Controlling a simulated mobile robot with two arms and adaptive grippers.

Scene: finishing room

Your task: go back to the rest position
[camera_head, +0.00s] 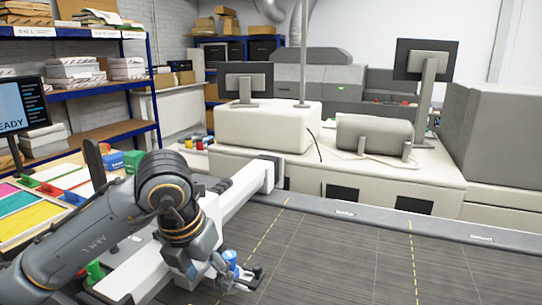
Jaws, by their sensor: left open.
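My left arm comes in from the lower left and bends down at a dark wrist. My left gripper (250,278) is at the bottom, left of centre, with its dark fingers open over the dark grey surface. A small blue and white item (230,259) shows right beside the gripper, partly hidden by it. I cannot tell whether they touch. My right gripper is not in view.
A long white bar (225,205) runs behind my left arm. A work table with coloured sheets (35,212) and a monitor (12,105) stands at left. Blue shelving (100,90) is behind. A white machine (330,165) fills the back. The grey surface (350,260) at right is clear.

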